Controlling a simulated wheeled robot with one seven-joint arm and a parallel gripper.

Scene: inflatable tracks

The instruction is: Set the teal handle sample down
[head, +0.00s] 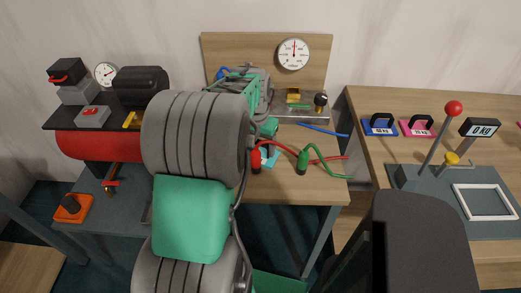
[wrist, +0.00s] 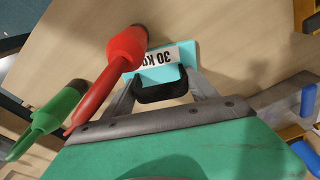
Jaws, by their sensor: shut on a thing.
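The teal handle sample (wrist: 183,52) has a teal plate, a white label reading "30 Kg" and a black handle. My gripper (wrist: 163,90) is shut on the black handle in the wrist view, with one finger at each side. The sample's plate lies beyond the fingertips, against the wooden tabletop. In the head view a small part of the sample (head: 271,159) shows over the middle table, by the red nozzle. My arm hides most of the gripper there. I cannot tell whether the plate touches the table.
The middle table's front right (head: 310,190) is clear. Blue (head: 380,125) and pink (head: 417,126) handle samples stand on the right table, behind a red-knobbed lever (head: 453,108).

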